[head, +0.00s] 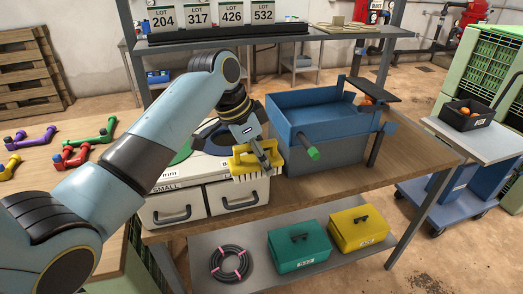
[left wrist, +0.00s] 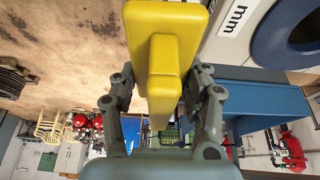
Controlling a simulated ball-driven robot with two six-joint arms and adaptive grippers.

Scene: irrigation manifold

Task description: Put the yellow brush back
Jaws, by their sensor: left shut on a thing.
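The yellow brush (head: 243,166) is held in front of the white drawer unit, in the middle of the head view. It also shows large in the left wrist view (left wrist: 165,55), its handle between the two fingers. My left gripper (head: 263,153) is shut on the brush; its fingers also show in the left wrist view (left wrist: 165,105). In the head view the arm and wrist hide part of the white unit's top. My right gripper is not in view.
A blue bin (head: 325,115) with a green-ended handle stands right of the brush. White drawers (head: 236,192) sit below it. Red, purple, green and yellow fittings (head: 75,154) lie on the bench at left. Teal (head: 298,246) and yellow boxes (head: 358,227) and a coiled hose (head: 230,263) are on the lower shelf.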

